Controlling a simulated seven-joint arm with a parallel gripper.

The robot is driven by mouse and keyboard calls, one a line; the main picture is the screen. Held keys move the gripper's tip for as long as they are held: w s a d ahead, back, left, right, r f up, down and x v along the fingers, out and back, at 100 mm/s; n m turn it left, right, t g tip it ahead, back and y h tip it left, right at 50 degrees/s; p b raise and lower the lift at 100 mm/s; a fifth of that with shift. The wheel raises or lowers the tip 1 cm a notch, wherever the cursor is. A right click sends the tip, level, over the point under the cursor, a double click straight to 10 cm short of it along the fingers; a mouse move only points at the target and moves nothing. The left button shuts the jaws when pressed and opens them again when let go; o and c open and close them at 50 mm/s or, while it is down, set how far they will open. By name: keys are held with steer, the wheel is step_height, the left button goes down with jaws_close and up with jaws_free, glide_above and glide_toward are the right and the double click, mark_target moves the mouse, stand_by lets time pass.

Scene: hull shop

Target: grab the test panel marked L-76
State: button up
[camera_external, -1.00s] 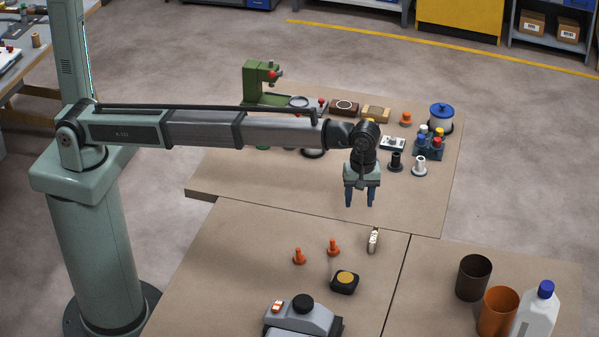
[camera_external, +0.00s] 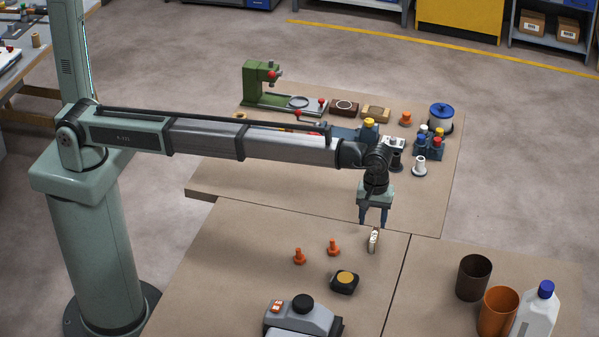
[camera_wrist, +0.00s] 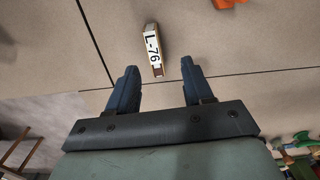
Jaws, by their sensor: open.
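The test panel (camera_wrist: 153,48) shows a white face marked L-76 in the wrist view. It is a small narrow block on the brown table top, just beyond my fingertips and roughly in line with the gap between them. In the external view the panel (camera_external: 373,240) stands near the table's back edge. My gripper (camera_external: 373,223) is open and empty, fingers pointing down, close above and behind the panel. In the wrist view my gripper (camera_wrist: 159,69) shows both blue fingers apart, with nothing between them. I cannot tell the exact height gap.
Two orange bolts (camera_external: 333,247) and a yellow-topped tape measure (camera_external: 345,282) lie left of the panel. A dark cup (camera_external: 473,277), an orange cup (camera_external: 497,312) and a white bottle (camera_external: 541,312) stand at right. Several tools and parts crowd the rear table (camera_external: 290,170).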

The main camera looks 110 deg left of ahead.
mark_target(374, 234)
steer(key=shift+w+a+f, duration=0.1)
steer(key=shift+w+f, duration=0.1)
steer(key=shift+f, duration=1.6)
steer(key=shift+w+f, duration=0.2)
steer(key=shift+f, duration=1.6)
steer(key=shift+c, duration=0.3)
jaws_close()
